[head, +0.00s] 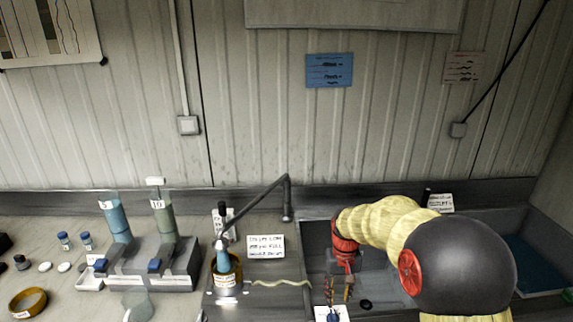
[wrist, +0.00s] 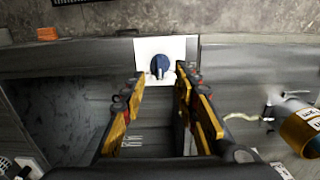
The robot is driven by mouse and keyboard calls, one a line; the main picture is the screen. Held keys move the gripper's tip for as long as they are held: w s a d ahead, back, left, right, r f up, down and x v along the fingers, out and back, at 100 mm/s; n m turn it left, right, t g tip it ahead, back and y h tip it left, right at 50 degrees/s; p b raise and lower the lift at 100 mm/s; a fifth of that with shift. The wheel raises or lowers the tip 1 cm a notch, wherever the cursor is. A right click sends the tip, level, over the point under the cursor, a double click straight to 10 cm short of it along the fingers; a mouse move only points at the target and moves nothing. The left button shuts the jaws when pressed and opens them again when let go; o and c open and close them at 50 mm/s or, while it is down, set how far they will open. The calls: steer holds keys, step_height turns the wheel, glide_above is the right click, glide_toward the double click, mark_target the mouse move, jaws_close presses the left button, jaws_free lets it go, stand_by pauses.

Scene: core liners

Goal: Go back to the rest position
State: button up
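My gripper (head: 338,292) hangs over the grey sink basin at the lower middle of the head view, at the end of my yellow-sleeved arm. In the wrist view its two orange and black fingers (wrist: 159,78) stand apart with nothing held between them. Beyond the fingertips is a blue knob (wrist: 160,65) on a white plate (wrist: 148,46), apart from the fingers as far as I can tell. In the head view the white plate (head: 322,314) shows just below my gripper.
Tubes labelled 5 (head: 118,222) and 10 (head: 163,214) stand in a grey rack (head: 150,276) at left.

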steer(key=s+r+t+b, duration=0.1)
steer(key=s+r+t, duration=0.1)
steer(key=s+r, duration=0.3)
steer(key=s+r+t+b, duration=0.2)
steer(key=s+r, duration=0.3)
steer(key=s, duration=0.9)
steer(key=s+r+t+b, duration=0.2)
steer(key=s+r, duration=0.3)
steer(key=s, duration=0.4)
steer(key=shift+s+d+r, duration=0.15)
steer(key=shift+s, duration=0.25)
